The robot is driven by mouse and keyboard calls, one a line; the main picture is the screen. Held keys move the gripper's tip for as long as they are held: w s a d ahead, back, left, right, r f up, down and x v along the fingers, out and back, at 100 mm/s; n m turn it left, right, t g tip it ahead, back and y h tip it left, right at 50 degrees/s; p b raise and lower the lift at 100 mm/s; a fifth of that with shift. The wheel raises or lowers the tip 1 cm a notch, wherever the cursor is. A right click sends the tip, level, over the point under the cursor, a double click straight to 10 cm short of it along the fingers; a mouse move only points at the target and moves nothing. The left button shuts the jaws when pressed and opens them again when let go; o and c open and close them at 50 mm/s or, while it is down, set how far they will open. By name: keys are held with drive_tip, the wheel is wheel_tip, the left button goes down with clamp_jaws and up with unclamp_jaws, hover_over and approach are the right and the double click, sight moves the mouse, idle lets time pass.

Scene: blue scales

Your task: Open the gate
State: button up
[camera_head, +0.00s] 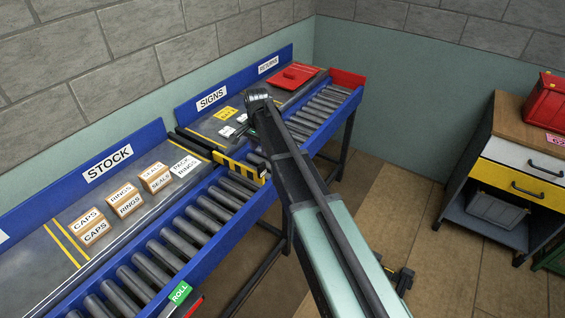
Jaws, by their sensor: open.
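My arm reaches up from the bottom and bends over the SIGNS section. My gripper (244,131) is small and partly hidden by the arm, beyond and above the gate and apart from it. It is open, and I see nothing held in it.
Boxes labelled CAPS (90,227), RINGS (125,199) and SEALS (156,178) stand on the STOCK shelf. A red tray (292,76) lies by RETURNS. A cabinet with a red toolbox (548,103) stands right.

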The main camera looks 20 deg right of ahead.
sight(261, 164)
drive_tip(key=shift+a+f, duration=0.15)
wheel_tip(261, 164, down, 11)
drive_tip(key=b, duration=1.1)
drive_tip(key=shift+r, duration=0.2)
drive_tip(key=shift+c, duration=0.4)
clamp_jaws()
